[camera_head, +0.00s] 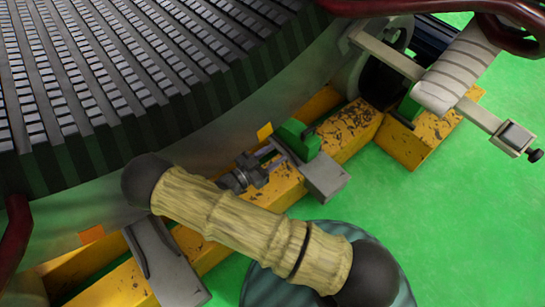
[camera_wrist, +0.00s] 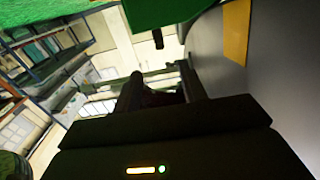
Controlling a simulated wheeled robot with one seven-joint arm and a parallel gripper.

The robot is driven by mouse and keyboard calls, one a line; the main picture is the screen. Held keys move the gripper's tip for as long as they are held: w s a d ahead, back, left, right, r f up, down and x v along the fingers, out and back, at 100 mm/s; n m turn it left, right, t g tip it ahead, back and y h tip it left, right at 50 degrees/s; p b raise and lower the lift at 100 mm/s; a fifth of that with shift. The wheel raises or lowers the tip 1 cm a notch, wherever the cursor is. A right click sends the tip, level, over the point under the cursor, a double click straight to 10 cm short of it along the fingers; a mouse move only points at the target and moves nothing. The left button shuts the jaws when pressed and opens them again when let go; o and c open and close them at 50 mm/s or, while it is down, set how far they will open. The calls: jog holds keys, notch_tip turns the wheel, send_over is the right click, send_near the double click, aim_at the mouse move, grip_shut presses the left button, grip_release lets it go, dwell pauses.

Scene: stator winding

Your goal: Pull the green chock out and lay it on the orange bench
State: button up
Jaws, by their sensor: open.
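The green chock (camera_head: 297,139) sits on the worn yellow-orange bench (camera_head: 352,128), beside the stator's grey outer wall. The green chock also fills part of the top edge in the wrist view (camera_wrist: 165,10). My gripper (camera_head: 272,157) is open and empty, just left of the chock in the head view. It appears apart from the chock, though the exact gap is hard to tell. In the wrist view the dark fingers (camera_wrist: 165,82) point toward the chock.
The large stator (camera_head: 110,85) fills the upper left. A grey bracket (camera_head: 325,178) hangs over the bench's front side near the chock. Another green block (camera_head: 409,106) and a wrapped roller on a bar (camera_head: 457,70) are at right. Green floor (camera_head: 440,215) is clear at lower right.

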jog(key=shift+s, duration=0.15)
jog(key=b, duration=0.7)
send_near(315, 126)
jog(key=x, duration=0.5)
jog(key=f+x, duration=0.1)
jog(key=x, duration=0.2)
jog(key=shift+w+f, duration=0.1)
jog(key=shift+w, duration=0.15)
jog(key=shift+w+d, duration=0.35)
jog(key=shift+d, duration=0.1)
grip_shut()
